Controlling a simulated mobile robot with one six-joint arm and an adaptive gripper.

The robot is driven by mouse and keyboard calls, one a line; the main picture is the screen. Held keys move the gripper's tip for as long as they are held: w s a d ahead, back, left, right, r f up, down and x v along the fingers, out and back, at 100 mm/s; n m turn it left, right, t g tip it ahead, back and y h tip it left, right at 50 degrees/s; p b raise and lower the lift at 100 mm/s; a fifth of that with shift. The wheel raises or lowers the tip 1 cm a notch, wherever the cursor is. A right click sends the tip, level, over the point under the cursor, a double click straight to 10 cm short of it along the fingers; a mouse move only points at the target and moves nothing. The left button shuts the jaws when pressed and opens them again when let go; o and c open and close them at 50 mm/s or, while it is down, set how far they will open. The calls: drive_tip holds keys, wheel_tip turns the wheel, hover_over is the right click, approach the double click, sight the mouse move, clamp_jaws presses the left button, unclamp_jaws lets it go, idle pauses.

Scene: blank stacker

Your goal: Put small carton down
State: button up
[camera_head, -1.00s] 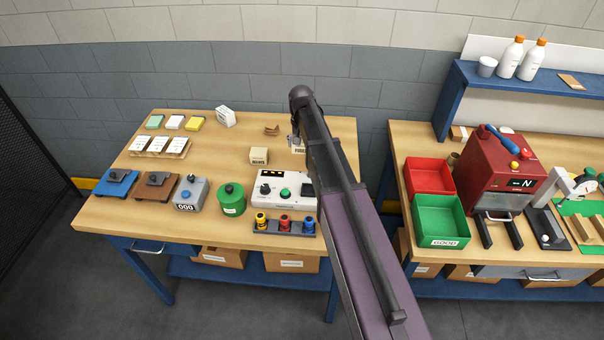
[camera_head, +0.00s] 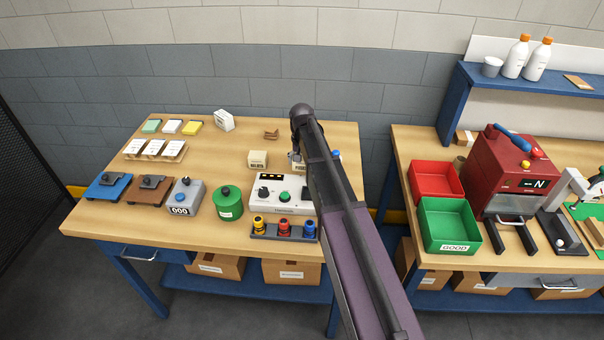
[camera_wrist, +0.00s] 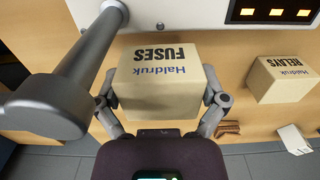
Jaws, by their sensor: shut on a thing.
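The small carton (camera_wrist: 168,85) is a tan box printed "Haldruk FUSES". My gripper (camera_wrist: 163,98) is shut on it, with a finger on each side in the wrist view. In the head view the carton (camera_head: 299,167) shows only partly beside my arm, just behind the white control box (camera_head: 265,205). I cannot tell whether its underside touches the table (camera_head: 220,150). A similar tan carton marked "RELAYS" (camera_head: 258,159) stands to its left on the table, and to the right in the wrist view (camera_wrist: 285,80).
A large grey rounded post (camera_wrist: 50,105) is close to the carton's left in the wrist view. A small brown holder (camera_head: 271,133) and a white box (camera_head: 224,120) stand farther back. Bare tabletop lies left of the RELAYS carton.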

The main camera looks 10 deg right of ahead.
drive_tip(key=shift+f, duration=0.1)
drive_tip(key=shift+f+b, duration=2.2)
drive_tip(key=shift+b, duration=0.05)
drive_tip(key=shift+f, duration=0.15)
drive_tip(key=o, duration=0.8)
drive_tip(key=shift+r, duration=0.2)
wheel_tip(320, 180, up, 12)
drive_tip(key=p, duration=1.2)
